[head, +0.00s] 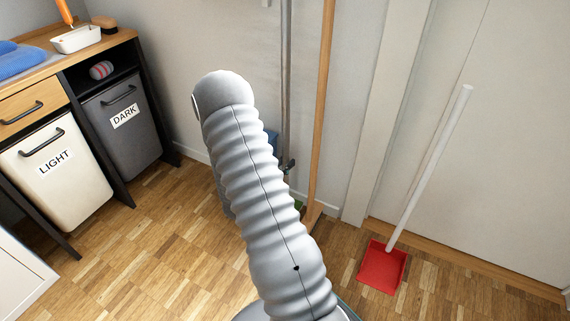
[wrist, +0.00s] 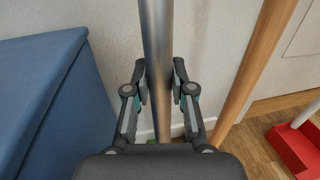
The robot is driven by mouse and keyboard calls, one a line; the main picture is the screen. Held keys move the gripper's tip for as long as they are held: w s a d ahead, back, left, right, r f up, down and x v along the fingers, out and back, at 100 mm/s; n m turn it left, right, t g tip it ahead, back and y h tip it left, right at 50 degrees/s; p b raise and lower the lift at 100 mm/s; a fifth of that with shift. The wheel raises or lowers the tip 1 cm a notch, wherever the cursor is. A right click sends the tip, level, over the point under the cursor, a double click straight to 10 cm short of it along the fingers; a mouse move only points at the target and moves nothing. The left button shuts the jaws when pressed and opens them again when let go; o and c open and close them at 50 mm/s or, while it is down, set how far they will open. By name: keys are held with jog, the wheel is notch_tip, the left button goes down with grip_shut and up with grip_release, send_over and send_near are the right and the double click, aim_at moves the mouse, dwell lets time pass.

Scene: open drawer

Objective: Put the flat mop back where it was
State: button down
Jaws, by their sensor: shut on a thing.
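A grey metal pole (wrist: 156,30), which looks like the flat mop's handle, stands close to the wall in the wrist view. It also shows in the head view (head: 286,75), close to upright. My gripper (wrist: 160,83) is shut on this pole, with one finger on each side. In the head view most of my gripper is hidden behind my arm; a dark part of it (head: 287,167) shows at the pole. The mop's head is not clearly seen; I cannot tell whether it rests on the floor.
A wooden handle (head: 324,85) leans just right of the pole. A blue container (wrist: 50,95) is close on the left. A red dustpan (head: 382,268) with a white handle stands further right. The laundry unit with LIGHT (head: 75,195) and DARK (head: 130,145) bins is left. Parquet is clear before it.

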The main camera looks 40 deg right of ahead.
jog(key=c, duration=1)
grip_release()
jog(key=shift+f, duration=0.1)
jog(key=shift+r, duration=0.2)
jog(key=v, duration=1.2)
jog(key=s+a+r+m+g+y, duration=0.3)
jog(key=s+r+m+g+y, duration=0.4)
jog(key=s+r+m, duration=0.7)
jog(key=s+a+r+m+t+y, duration=0.2)
jog(key=a+r+m+t+y, duration=0.1)
jog(key=a, duration=0.5)
jog(key=s+a+r+m+t+y, duration=0.3)
jog(key=a+r+t+y, duration=0.2)
jog(key=a+r+y, duration=0.2)
notch_tip(320, 180, up, 2)
jog(key=shift+a+r+t+y+p, duration=0.25)
jog(key=shift+a+t+p, duration=0.2)
jog(key=shift+a, duration=0.35)
